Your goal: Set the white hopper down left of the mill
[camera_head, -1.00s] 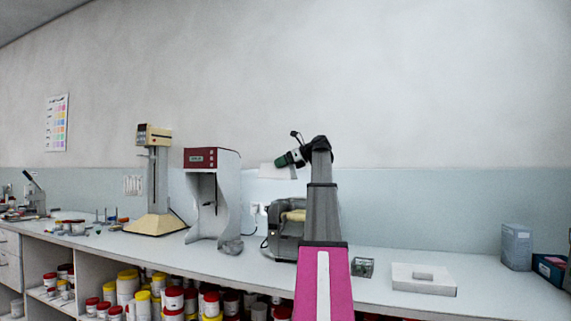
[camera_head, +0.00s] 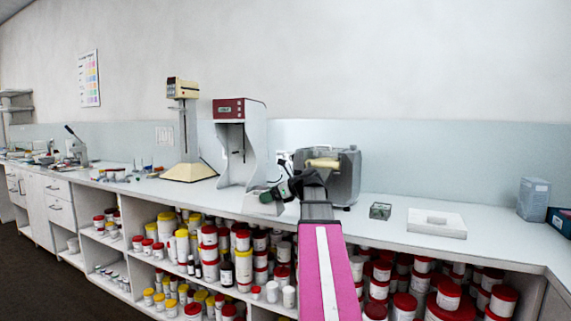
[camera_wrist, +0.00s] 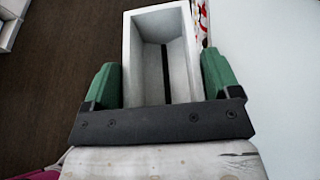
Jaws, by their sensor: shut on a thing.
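The white hopper (camera_wrist: 131,50) is an open box with sloping inner walls and a dark slot, seen from above in the wrist view. My gripper (camera_wrist: 162,85) is shut on it, with a green finger against each side. In the head view, the hopper (camera_head: 262,205) is a small white shape at the tip of my gripper (camera_head: 275,196), near the counter's front edge. The mill (camera_head: 346,178) is a grey machine with a cream roller on the counter. The hopper is left of it and nearer the front. I cannot tell whether the hopper touches the counter.
A white and red machine (camera_head: 240,150) stands behind and left of the hopper, with a cream stand mixer (camera_head: 186,140) beyond. A small clear box (camera_head: 380,211) and a white slab (camera_head: 437,223) lie right of the mill. Shelves of tubs (camera_head: 215,245) are below the counter.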

